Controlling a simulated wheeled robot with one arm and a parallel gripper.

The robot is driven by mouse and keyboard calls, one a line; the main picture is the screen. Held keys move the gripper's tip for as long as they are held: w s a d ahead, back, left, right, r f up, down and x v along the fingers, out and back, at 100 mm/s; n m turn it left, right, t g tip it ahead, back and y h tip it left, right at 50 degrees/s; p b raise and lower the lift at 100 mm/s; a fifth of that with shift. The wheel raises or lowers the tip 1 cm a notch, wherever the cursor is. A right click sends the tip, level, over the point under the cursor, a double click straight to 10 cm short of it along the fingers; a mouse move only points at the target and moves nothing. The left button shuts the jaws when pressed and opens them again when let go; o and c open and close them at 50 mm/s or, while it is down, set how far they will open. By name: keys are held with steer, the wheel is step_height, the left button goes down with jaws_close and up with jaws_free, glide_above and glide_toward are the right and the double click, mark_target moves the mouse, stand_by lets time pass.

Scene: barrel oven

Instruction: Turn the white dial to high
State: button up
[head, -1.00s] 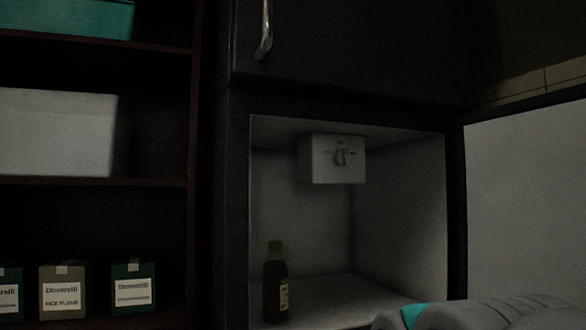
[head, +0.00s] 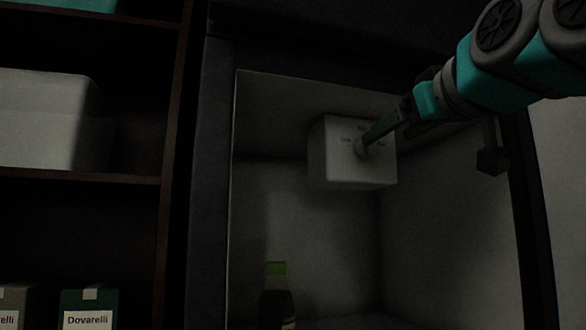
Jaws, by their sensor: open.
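A white dial (head: 362,147) sits on the front of a white box (head: 340,168) mounted high inside an open, light-lined compartment. Small dark marks are on the box face around the dial, too small to read. My gripper (head: 372,139) reaches in from the upper right, with its fingertips at the dial. The gripper is open. Its fingers partly cover the dial, so I cannot tell whether they touch it or where the dial points.
The open door (head: 562,200) is at the right. A shelf at left holds a white bin (head: 45,120) and a green Dovarelli box (head: 90,308).

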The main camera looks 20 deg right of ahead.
mark_target(364, 152)
steer(key=w, duration=0.7)
steer(key=shift+w+d+r, duration=0.25)
steer(key=shift+d+r, duration=0.05)
steer(key=shift+r, duration=0.05)
jaws_close()
stand_by(0.5)
